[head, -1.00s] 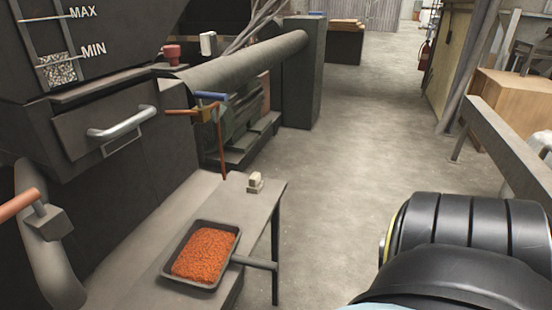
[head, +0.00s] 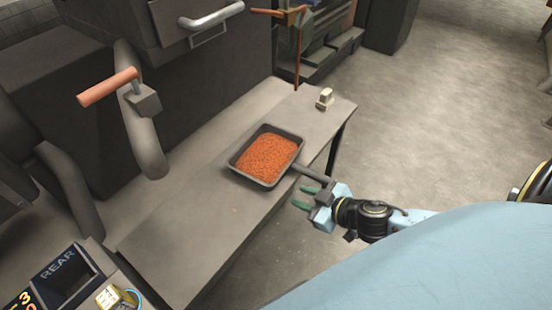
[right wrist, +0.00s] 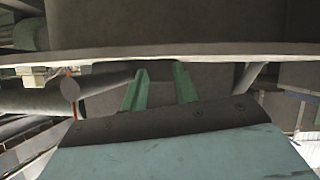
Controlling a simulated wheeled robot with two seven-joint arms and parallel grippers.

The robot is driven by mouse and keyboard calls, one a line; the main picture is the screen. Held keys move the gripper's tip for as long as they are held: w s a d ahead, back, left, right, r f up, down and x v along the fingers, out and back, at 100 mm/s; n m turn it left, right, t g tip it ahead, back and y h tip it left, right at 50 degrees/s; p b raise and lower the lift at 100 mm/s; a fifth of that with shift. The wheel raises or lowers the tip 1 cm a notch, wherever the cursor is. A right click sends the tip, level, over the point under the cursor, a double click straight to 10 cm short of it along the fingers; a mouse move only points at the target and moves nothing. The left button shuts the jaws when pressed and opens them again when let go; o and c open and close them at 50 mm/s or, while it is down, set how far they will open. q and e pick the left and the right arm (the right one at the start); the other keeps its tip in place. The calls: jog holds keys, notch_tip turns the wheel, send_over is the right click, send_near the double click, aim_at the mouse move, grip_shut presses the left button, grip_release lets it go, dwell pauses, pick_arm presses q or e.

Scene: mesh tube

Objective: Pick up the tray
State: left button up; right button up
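The tray (head: 291,161) is a dark shallow pan filled with orange-red granules (head: 267,157). It rests on the grey bench in the head view, and its dark handle (head: 312,173) points right, past the bench edge. My right gripper (head: 301,197) is just below the handle in the picture, its green fingers apart and nothing seen between them. It looks close to the handle, but I cannot tell whether it touches. In the right wrist view my right gripper (right wrist: 158,78) also shows two spread green fingers below a pale edge. My left gripper is not in view.
The grey bench (head: 190,225) has bare surface left of the tray. A small pale block (head: 324,98) sits at its far corner. A dark machine with a metal handle (head: 212,18) stands behind. An orange-handled lever (head: 107,87) is at left. Open floor (head: 430,120) lies right.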

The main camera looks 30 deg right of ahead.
jog(key=y, duration=0.2)
send_near(256, 180)
jog(key=s, duration=0.3)
jog(key=shift+n, duration=0.3)
jog(key=x, duration=0.7)
jog(key=shift+w+d+r+p, duration=0.2)
jog(key=shift+w+r+p, duration=0.15)
jog(key=shift+w+d+x, duration=0.1)
jog(key=shift+d+x, duration=0.05)
jog(key=shift+x, duration=0.95)
jog(key=shift+w+d+x, duration=0.15)
jog(key=shift+d+x, duration=0.05)
jog(key=shift+x, duration=0.95)
jog(key=shift+w+a+f, duration=0.15)
jog(key=shift+w+a, duration=0.1)
jog(key=shift+w, duration=0.2)
jog(key=shift+c, duration=0.4)
grip_shut()
